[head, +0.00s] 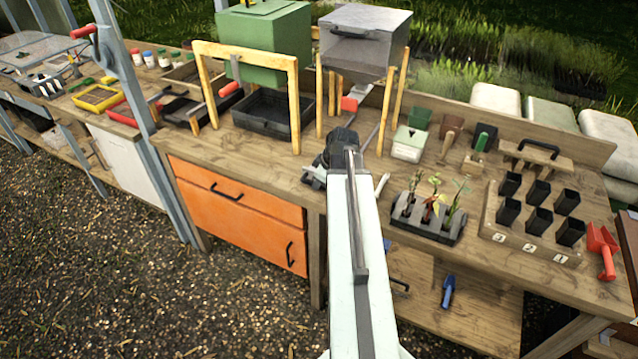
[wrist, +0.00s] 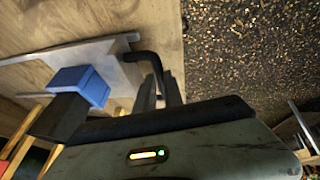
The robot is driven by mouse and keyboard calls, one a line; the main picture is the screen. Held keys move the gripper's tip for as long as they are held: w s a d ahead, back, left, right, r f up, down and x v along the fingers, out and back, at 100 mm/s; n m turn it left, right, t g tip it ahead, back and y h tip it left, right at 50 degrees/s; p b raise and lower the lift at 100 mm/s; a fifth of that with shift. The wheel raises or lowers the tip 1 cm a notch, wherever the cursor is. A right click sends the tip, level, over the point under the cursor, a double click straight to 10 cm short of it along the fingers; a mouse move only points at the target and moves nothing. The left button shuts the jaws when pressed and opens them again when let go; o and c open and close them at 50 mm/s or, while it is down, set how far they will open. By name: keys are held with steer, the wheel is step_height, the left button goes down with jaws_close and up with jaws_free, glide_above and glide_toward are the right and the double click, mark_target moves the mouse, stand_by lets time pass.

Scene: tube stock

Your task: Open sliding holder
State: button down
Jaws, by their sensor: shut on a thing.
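In the wrist view a flat grey metal plate (wrist: 70,65) lies over the wooden bench top, with a bent black handle (wrist: 147,58) at its end near the bench edge. I take this plate to be the sliding holder. My gripper (wrist: 160,92) is at the handle, its dark fingers shut on the handle's lower part. In the head view my gripper (head: 316,180) is low at the front edge of the bench. My arm hides most of the handle and plate there. How far the plate is drawn out cannot be told.
A blue block (wrist: 80,84) sits close beside the plate in the wrist view. In the head view a grey metal hopper (head: 365,45) on wooden legs stands behind my gripper. A seedling rack (head: 428,228) stands to the right, and orange drawers (head: 238,215) are at the left below.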

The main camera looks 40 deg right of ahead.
steer(key=c, duration=1.5)
jaws_free()
steer(key=shift+s+d, duration=0.1)
steer(key=shift+d, duration=0.1)
steer(key=shift+o, duration=0.2)
steer(key=p+v, duration=0.7)
steer(key=shift+s+r, duration=0.15)
steer(key=shift+r, duration=0.25)
steer(key=shift+a, duration=0.1)
